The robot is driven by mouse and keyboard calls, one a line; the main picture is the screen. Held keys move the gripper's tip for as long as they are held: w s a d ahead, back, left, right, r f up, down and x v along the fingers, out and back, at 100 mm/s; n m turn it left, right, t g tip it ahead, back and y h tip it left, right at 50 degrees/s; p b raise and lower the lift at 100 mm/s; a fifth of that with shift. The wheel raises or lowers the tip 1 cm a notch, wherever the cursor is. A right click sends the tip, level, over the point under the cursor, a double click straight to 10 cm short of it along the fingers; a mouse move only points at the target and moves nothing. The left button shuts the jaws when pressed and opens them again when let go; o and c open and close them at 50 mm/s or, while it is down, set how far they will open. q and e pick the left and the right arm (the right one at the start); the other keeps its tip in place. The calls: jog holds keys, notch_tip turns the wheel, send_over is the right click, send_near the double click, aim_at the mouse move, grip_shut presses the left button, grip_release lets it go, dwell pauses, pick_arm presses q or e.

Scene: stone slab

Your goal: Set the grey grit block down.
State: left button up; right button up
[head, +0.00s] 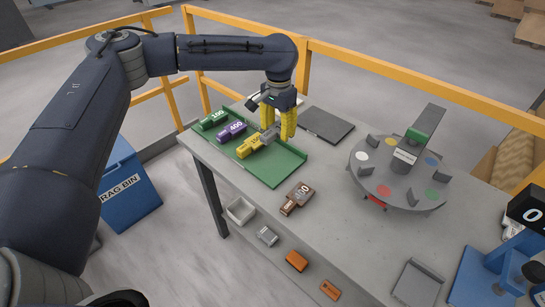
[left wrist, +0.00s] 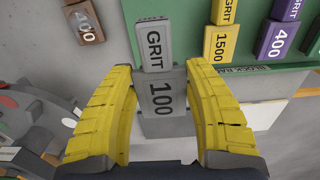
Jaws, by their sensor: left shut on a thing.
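My left gripper (head: 279,133) is shut on the grey grit block (left wrist: 160,92), marked GRIT 100, with one yellow finger on each side of it in the left wrist view. In the head view the block (head: 266,132) is partly hidden by the fingers, near the green tray's far edge. Whether its underside touches anything, I cannot tell. The green tray (head: 278,175) holds a green block (head: 212,119), a purple block (head: 231,131) and a yellow block (head: 250,147). My right gripper is not in view.
A brown block (head: 297,197) lies on the bare slab (head: 335,205) before the tray. A dark flat plate (head: 327,125) lies behind it. A round turntable (head: 385,195) with coloured spots stands right.

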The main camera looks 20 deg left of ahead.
aim_at(277, 163)
pick_arm(q)
notch_tip(277, 163, down, 13)
jog(key=shift+f, duration=0.1)
dwell(0.6)
jog(key=shift+f, duration=0.1)
jog(key=o, duration=1.4)
jog(key=shift+c, duration=0.2)
notch_tip(277, 163, up, 12)
jog(key=shift+r, duration=0.2)
